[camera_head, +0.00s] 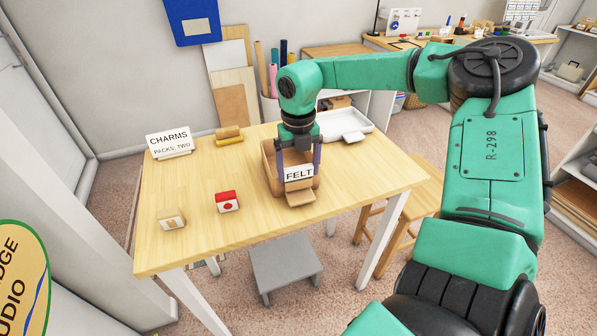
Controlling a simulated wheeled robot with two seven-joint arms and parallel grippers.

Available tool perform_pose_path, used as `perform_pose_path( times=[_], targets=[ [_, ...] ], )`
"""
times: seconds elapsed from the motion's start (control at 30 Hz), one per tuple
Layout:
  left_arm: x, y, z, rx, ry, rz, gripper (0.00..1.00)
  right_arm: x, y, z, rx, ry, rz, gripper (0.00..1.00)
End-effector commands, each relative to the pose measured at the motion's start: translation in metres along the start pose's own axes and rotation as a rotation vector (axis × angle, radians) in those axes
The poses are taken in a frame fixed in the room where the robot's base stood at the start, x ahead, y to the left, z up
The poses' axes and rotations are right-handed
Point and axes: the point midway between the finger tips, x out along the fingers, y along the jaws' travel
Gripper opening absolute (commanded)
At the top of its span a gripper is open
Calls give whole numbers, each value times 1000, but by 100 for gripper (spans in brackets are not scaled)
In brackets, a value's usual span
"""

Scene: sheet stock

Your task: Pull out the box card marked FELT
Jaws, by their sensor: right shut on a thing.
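The box card marked FELT (299,174) is a white label with black letters at the front of an open cardboard box (271,174) on the wooden table. My right gripper (298,179) reaches down from above, with one finger on each side of the card. It is shut on the FELT card. The card is still at the box, and its lower part and the box's inside are partly hidden. My left gripper is not in view.
A CHARMS sign (168,142) stands at the table's back left. A red-and-white pack (227,201), a tan pack (171,218) and a yellowish roll (229,134) lie left of the box. A white tray (343,124) lies behind right.

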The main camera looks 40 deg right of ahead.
Motion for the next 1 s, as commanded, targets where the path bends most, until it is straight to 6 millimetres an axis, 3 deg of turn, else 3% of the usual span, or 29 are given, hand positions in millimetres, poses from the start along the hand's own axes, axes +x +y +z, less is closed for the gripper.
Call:
perform_pose_path(
  times=[0.73, 1.0],
  targets=[
    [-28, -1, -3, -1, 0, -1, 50, -49, 0, 0, 1, 0, -1, 39],
    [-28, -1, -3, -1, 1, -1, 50, -51, 0, 0, 1, 0, 0, 39]
  ],
)
